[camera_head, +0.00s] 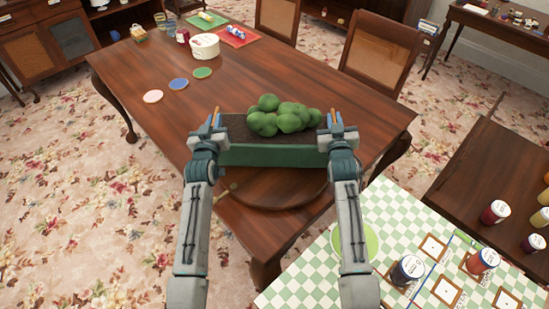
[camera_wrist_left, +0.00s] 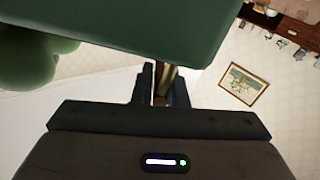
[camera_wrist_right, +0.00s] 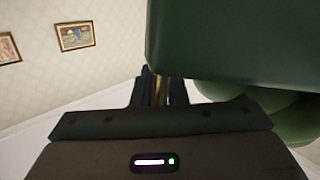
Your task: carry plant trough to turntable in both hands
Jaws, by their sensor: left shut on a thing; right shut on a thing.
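The plant trough (camera_head: 265,155) is a long green box with dark soil and a round green plant (camera_head: 283,115) in it. It is between my two grippers and looks level, over the round wooden turntable (camera_head: 278,192) near the table's front edge. I cannot tell whether it touches the turntable, whose far part it hides. My left gripper (camera_head: 214,122) is shut on a brass handle at the trough's left end, seen in the left wrist view (camera_wrist_left: 160,85). My right gripper (camera_head: 331,120) is shut on the right-end handle, seen in the right wrist view (camera_wrist_right: 161,90).
The brown table (camera_head: 140,75) holds a white round tin (camera_head: 204,46), several coloured coasters (camera_head: 178,84) and a red mat (camera_head: 238,36) farther back. A green checked table (camera_head: 322,268) with jars and cards is at front right. Chairs (camera_head: 380,47) stand behind the table.

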